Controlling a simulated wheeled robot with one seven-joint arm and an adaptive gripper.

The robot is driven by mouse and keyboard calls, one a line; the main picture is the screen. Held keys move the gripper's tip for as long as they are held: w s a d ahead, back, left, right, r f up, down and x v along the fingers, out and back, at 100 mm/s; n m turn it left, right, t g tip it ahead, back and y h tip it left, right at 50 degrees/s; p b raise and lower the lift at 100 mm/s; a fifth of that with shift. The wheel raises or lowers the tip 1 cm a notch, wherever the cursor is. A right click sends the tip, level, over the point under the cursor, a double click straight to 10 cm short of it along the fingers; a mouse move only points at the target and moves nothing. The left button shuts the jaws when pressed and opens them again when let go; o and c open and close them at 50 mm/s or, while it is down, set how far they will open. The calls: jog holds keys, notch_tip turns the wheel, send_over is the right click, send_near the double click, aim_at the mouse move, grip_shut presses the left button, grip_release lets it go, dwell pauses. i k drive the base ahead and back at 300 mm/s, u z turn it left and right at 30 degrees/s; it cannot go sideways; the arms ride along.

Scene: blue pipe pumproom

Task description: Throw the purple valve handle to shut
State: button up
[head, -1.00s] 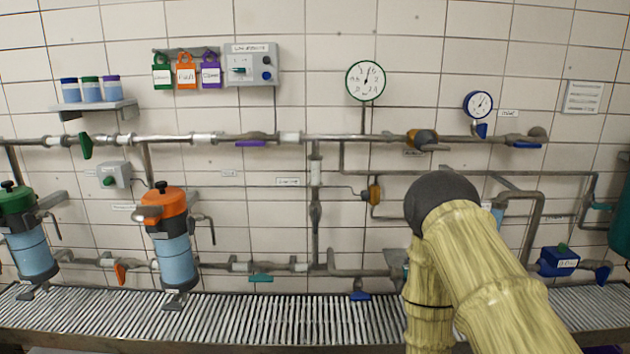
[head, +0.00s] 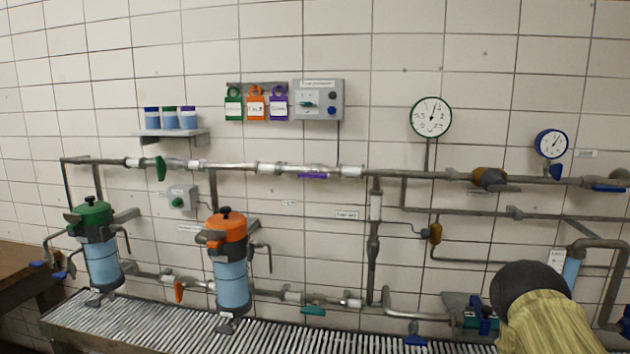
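The purple valve handle (head: 312,176) is a small flat lever on the upper horizontal pipe (head: 340,171), left of the vertical branch pipe. It lies along the pipe, just below it. My arm, in a pale yellow ribbed sleeve with a dark rounded joint, shows at the lower right, well to the right of and below the purple handle. My gripper is not in the frame, so whether it is open or shut does not show.
A green lever (head: 160,168) sits further left on the same pipe. An orange-topped filter (head: 230,270) and a green-topped filter (head: 101,250) stand below. A slatted grating (head: 160,325) runs along the bottom. A wooden table (head: 22,275) is at the left edge. A control box (head: 318,100) hangs above.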

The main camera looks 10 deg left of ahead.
aim_at(306, 175)
jog(key=k, duration=0.5)
jog(key=u, duration=2.25)
jog(key=i, duration=1.75)
jog(key=z, duration=2.3)
